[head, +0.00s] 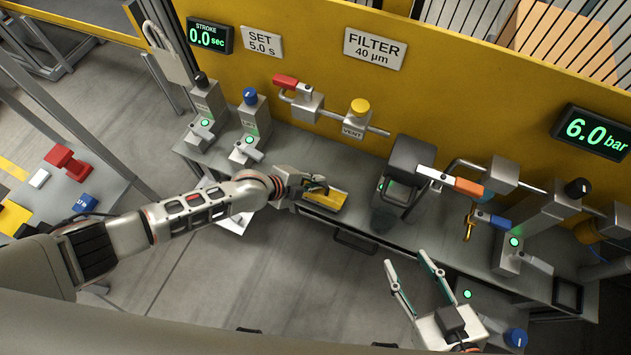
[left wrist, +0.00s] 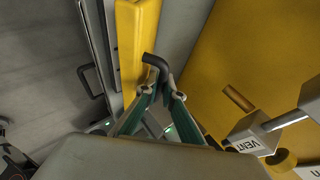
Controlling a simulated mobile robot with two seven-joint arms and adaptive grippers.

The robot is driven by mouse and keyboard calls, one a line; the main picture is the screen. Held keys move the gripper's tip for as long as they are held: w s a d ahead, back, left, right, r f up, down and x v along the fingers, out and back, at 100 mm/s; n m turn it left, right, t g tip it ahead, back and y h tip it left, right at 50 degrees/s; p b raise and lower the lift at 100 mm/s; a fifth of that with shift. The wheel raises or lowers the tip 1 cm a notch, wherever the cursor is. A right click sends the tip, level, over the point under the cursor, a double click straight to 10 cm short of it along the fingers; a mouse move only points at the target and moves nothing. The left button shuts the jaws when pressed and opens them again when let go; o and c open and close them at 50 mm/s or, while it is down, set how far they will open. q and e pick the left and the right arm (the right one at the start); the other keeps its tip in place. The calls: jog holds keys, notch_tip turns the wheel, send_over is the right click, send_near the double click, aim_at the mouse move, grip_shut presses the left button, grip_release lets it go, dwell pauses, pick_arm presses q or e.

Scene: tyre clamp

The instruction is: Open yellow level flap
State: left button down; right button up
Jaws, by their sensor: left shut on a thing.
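The yellow level flap (head: 326,200) lies at the front edge of the grey bench, below the VENT valve. In the left wrist view the flap (left wrist: 136,40) is a long yellow bar with a dark bent handle (left wrist: 157,66) at its near end. My left gripper (head: 318,186) is at the flap; its fingertips (left wrist: 163,93) close around the dark handle. The fingers hide part of the handle's lower end. My right gripper (head: 405,257) is open and empty, in front of the bench and apart from the flap.
A grey block with a dark top (head: 411,160) stands right of the flap. The yellow-topped VENT valve (head: 357,117) and the red-handled valve (head: 300,98) are behind it. An orange lever (head: 467,188) is further right. Open floor (head: 300,290) lies in front.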

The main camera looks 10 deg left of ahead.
pick_arm(q)
jog(key=shift+w+r, duration=0.1)
jog(key=c, duration=2.4)
grip_release()
jog(key=shift+c, duration=0.2)
jog(key=shift+s+a+r, duration=0.1)
jog(key=shift+s+a, duration=0.1)
jog(key=shift+s, duration=0.05)
jog(key=v, duration=1.1)
jog(key=shift+r, duration=0.2)
